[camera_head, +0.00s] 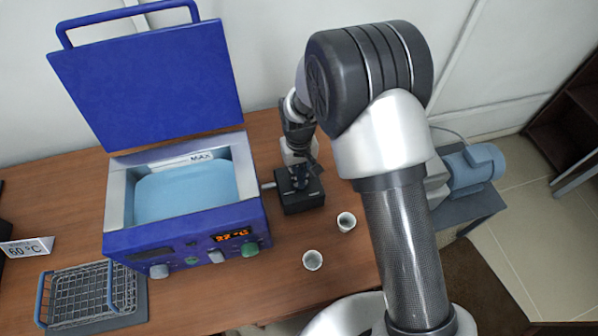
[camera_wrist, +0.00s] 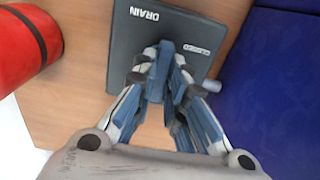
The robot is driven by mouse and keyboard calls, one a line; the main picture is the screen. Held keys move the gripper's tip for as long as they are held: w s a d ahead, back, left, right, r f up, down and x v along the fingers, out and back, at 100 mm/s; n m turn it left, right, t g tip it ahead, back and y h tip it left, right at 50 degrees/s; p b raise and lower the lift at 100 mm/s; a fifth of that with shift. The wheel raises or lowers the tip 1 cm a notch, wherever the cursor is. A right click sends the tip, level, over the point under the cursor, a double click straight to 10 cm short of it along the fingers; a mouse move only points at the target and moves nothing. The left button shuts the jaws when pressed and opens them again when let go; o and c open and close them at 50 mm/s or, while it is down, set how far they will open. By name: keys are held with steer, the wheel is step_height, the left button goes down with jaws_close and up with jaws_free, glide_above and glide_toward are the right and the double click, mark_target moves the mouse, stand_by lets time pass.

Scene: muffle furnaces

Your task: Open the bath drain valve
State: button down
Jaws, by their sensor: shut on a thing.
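The drain valve is a dark box (camera_head: 303,201) on the wooden table, just right of the blue water bath (camera_head: 184,226). In the wrist view the box (camera_wrist: 126,42) bears the word DRAIN and a small white label. A short grey pipe stub (camera_wrist: 211,86) sticks out of its side towards the bath. My gripper (camera_head: 299,178) points down onto the box. In the wrist view my gripper (camera_wrist: 161,72) has its fingers shut on the valve handle above the box. The fingers hide most of the handle, so its angle cannot be told.
The bath's lid (camera_head: 150,80) stands open over light-blue water. A wire rack (camera_head: 92,292) and a 60 °C sign (camera_head: 26,247) are at left. A red cylinder (camera_wrist: 25,45) lies beside the valve.

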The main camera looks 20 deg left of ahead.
steer(key=shift+m, duration=0.3)
steer(key=c, duration=1.6)
jaws_free()
steer(key=shift+r, duration=0.1)
step_height(320, 180, up, 12)
